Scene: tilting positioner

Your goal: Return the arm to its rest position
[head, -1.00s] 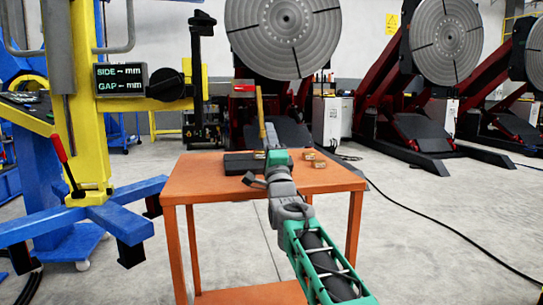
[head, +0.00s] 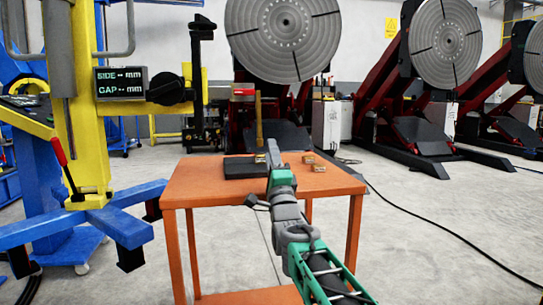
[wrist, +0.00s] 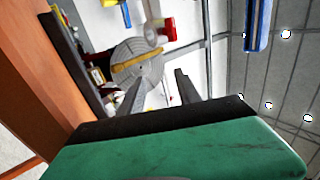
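My arm reaches from the bottom of the head view to above the orange table. My gripper (head: 272,146) is over the table's far part in that view. In the wrist view my gripper (wrist: 160,84) shows two dark fingers standing apart with nothing between them. My green and black gripper body fills the lower part of that view.
The orange table (head: 205,183) carries a black tray or block (head: 238,167) and small brass-coloured blocks (head: 308,159). A yellow post (head: 259,118) stands upright behind my gripper. A yellow-blue column (head: 90,120) with a display (head: 120,83) stands left. Large discs (head: 285,35) stand behind.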

